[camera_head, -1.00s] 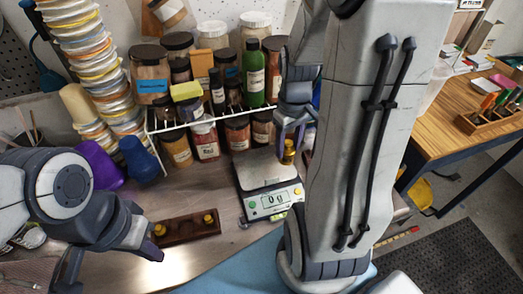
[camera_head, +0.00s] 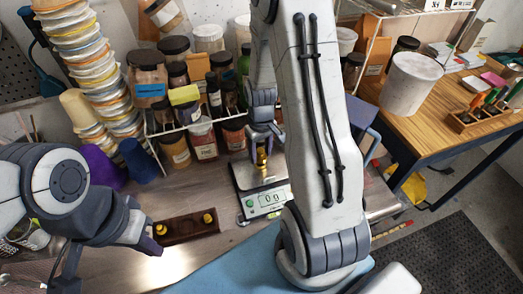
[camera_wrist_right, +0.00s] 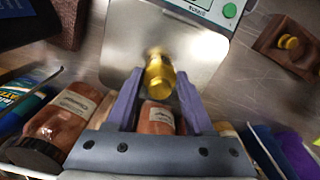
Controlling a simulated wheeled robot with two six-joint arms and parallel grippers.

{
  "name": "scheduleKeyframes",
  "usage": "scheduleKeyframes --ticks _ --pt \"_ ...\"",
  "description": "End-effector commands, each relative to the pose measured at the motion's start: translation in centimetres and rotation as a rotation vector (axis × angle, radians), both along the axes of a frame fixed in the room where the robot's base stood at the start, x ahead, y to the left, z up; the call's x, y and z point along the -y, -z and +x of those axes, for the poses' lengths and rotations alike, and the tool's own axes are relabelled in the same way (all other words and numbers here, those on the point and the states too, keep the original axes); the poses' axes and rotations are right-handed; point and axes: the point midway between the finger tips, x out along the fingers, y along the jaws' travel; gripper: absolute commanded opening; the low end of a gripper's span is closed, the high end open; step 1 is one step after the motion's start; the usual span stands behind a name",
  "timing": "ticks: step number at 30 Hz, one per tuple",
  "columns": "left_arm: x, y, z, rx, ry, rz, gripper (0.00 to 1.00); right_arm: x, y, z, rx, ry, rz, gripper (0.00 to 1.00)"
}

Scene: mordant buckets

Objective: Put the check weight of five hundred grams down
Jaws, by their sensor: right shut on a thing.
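The brass check weight (camera_head: 261,160) is between the fingers of my right gripper (camera_head: 263,138), over the pan of the scale (camera_head: 247,180). In the right wrist view the weight (camera_wrist_right: 159,76) shows between the two purple-grey fingertips (camera_wrist_right: 157,82), with the bare metal pan (camera_wrist_right: 203,58) behind it. I cannot tell whether its base touches the pan. The scale's green display (camera_head: 265,199) seems to show zero. My left gripper (camera_head: 152,245) is beside the wooden weight block (camera_head: 183,229); its jaw opening is unclear.
Jars of powder (camera_head: 203,140) stand on and under a wire rack right behind the scale. A blue mat (camera_head: 225,268) lies in front. My right arm hides part of the bench.

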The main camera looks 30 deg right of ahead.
Motion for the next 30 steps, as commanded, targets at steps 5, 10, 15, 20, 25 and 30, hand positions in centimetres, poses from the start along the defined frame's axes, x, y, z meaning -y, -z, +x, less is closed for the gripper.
scheduleKeyframes --ticks 5,10,15,20,25,30 --pt "0.0 0.1 0.0 0.000 0.000 0.000 0.00 0.0 0.0 0.0 0.002 0.000 -0.001 0.00" --pt "0.0 0.3 0.0 0.000 0.000 0.000 0.00 0.0 0.3 0.0 0.000 0.000 0.000 0.71" --pt "0.0 0.3 0.0 0.000 0.000 0.000 0.00 0.0 0.3 0.0 0.000 0.000 0.000 0.82" --pt "0.0 0.2 0.0 0.000 0.000 0.000 0.00 0.0 0.2 0.0 0.000 0.000 0.000 0.82" --pt "0.0 0.2 0.0 0.000 0.000 0.000 0.00 0.0 -1.0 0.1 0.005 0.000 -0.002 0.82" --pt "0.0 0.7 0.0 0.000 -0.001 0.000 0.00 0.1 -4.2 0.2 0.009 0.000 -0.003 0.82"
